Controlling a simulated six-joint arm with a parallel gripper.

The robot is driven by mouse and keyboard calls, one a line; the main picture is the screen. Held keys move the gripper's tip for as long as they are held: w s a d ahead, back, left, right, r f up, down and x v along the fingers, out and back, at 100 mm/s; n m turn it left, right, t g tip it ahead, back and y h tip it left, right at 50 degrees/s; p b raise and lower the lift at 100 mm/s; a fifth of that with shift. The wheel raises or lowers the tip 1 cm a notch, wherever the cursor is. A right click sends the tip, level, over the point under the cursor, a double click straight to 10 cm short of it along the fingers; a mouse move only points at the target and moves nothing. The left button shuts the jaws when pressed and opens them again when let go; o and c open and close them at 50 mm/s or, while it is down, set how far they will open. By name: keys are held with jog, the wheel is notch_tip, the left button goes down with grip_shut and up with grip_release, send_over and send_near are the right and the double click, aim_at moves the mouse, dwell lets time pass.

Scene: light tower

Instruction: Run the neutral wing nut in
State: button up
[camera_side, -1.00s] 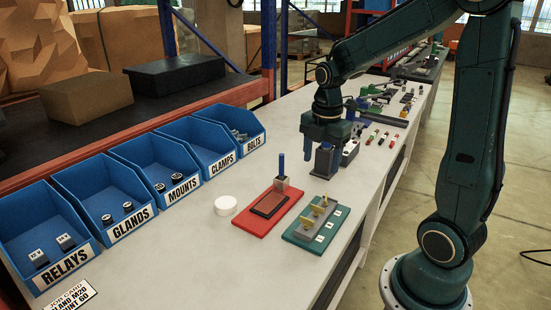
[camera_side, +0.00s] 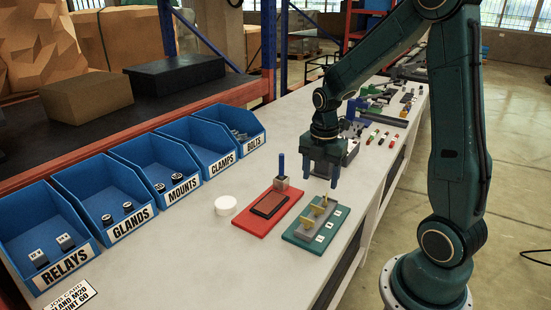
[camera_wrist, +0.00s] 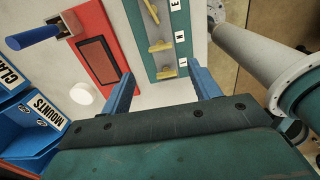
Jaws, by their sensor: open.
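A green board (camera_side: 300,237) lies on the bench and carries a grey block with several yellow wing nuts in a row. White letter labels lie beside them. The middle wing nut (camera_side: 317,212), beside what looks like the N label (camera_wrist: 179,35), also shows in the wrist view (camera_wrist: 160,46). How far the nuts are screwed in is unclear.
A red board (camera_side: 268,227) with a dark plate and a blue-handled tool (camera_side: 282,165) stands left of the green board. A white round puck (camera_side: 225,206) and blue bins (camera_side: 130,232) lie further left. Bench is bare between the puck and bins.

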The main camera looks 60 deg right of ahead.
aim_at(317, 210)
jog(key=shift+f, duration=4.7)
jog(key=c, duration=1)
